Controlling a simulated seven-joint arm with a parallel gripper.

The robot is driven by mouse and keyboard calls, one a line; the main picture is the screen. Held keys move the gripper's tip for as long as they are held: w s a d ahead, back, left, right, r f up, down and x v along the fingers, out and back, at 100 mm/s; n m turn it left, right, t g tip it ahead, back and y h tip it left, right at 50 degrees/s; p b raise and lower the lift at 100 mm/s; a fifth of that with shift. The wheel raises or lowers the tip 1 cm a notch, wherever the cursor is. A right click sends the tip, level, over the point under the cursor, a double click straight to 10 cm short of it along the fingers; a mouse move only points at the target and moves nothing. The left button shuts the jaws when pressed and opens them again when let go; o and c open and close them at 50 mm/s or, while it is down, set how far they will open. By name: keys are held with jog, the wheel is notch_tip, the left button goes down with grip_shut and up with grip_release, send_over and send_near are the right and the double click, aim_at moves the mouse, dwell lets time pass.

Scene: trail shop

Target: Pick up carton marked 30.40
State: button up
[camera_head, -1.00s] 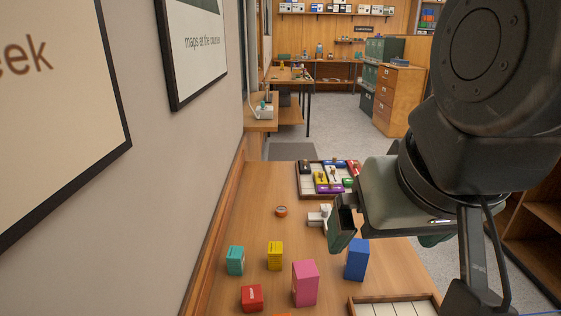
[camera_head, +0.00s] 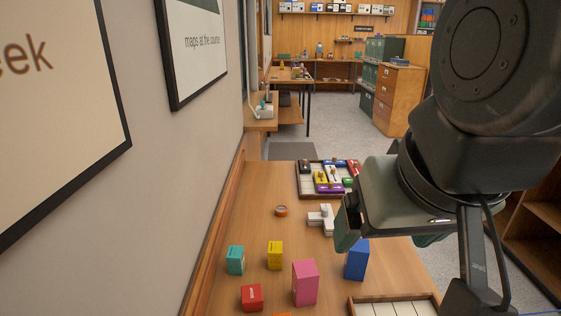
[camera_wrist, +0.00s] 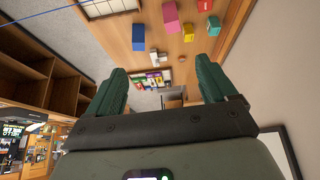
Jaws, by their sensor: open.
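Several cartons stand on the wooden counter: teal (camera_head: 235,260), yellow (camera_head: 275,255), red (camera_head: 252,298), pink (camera_head: 305,283) and blue (camera_head: 357,262). Their markings are too small to read, so I cannot tell which one is marked 30.40. My gripper (camera_head: 347,226) is above the counter, by the blue carton in the picture, and hides part of its top. In the wrist view my gripper (camera_wrist: 163,67) has its green fingers wide apart with nothing between them. That view also shows the blue (camera_wrist: 138,37), pink (camera_wrist: 170,18), yellow (camera_wrist: 188,33) and teal (camera_wrist: 213,26) cartons.
A white cross-shaped object (camera_head: 320,218) and a small orange-rimmed round item (camera_head: 281,211) lie behind the cartons. A compartment tray (camera_head: 306,190) with colourful items stands farther back. A pale sectioned tray (camera_head: 393,308) is at the front right. A wall borders the counter's left side.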

jog(key=w+a+f+m+g+y, duration=0.1)
jog(key=w+f+m+g+y, duration=0.5)
jog(key=w+f, duration=0.75)
jog(key=f+m+y, duration=0.2)
jog(key=f+m, duration=0.1)
jog(key=f, duration=0.5)
jog(key=w+a+f+m+y, duration=0.1)
jog(key=f+m+y, duration=0.2)
jog(key=f, duration=0.5)
jog(key=a+f+m+y, duration=0.1)
jog(key=f+m+y, duration=0.1)
jog(key=f+m, duration=0.3)
jog(key=shift+w+a+f+g, duration=0.1)
jog(key=shift+a+f+g, duration=0.1)
jog(key=shift+f, duration=0.6)
jog(key=shift+w+a+f+g, duration=0.1)
jog(key=shift+f+g, duration=0.1)
jog(key=shift+f, duration=0.6)
jog(key=shift+s+a+f+m+y, duration=0.1)
jog(key=shift+f+m+y, duration=0.2)
jog(key=shift+a+f, duration=0.15)
jog(key=shift+a, duration=0.2)
jog(key=x, duration=0.6)
jog(key=shift+s+a, duration=0.2)
jog(key=shift+a, duration=0.05)
jog(key=c, duration=1.1)
